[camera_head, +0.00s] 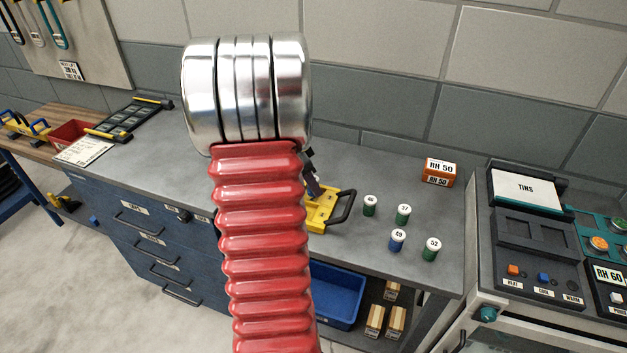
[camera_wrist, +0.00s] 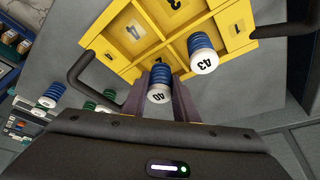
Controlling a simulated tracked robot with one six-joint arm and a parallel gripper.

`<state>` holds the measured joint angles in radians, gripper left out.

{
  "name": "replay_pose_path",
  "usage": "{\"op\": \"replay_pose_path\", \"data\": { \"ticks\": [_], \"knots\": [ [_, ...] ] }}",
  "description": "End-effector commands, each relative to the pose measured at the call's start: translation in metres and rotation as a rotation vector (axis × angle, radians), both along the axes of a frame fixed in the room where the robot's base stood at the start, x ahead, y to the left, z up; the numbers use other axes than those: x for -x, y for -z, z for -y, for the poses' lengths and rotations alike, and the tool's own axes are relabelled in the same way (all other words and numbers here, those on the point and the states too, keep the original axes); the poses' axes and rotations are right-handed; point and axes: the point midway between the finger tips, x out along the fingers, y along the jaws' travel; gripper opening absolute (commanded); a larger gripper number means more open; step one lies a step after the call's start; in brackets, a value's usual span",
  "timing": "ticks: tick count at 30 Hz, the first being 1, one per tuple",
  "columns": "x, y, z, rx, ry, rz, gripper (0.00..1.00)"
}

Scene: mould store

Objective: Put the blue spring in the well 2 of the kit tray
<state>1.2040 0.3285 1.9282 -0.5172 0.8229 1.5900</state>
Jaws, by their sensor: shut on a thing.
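My gripper (camera_wrist: 160,97) is shut on a blue spring (camera_wrist: 160,83) with a white cap marked 40. It holds the spring at the near edge of the yellow kit tray (camera_wrist: 115,58), over or just short of a well; I cannot tell its height. Another blue spring (camera_wrist: 202,52), marked 43, stands in a well to the right. In the head view, my red arm hides most of the tray (camera_head: 322,222) and the held spring.
A blue spring (camera_head: 397,240) marked 49 and several green springs (camera_head: 403,215) stand on the bench right of the tray. An orange RH 50 box (camera_head: 440,172) is behind them. Dark handles (camera_wrist: 92,72) stick out from the tray's sides.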

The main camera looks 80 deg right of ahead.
Motion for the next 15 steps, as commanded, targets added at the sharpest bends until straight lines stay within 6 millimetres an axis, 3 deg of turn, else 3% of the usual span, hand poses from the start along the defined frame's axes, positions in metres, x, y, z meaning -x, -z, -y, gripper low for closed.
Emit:
{"op": "replay_pose_path", "data": {
  "ticks": [15],
  "knots": [
    [0.0, 0.0072, 0.0, 0.0, 0.0, 0.0, 0.03]
  ]
}}
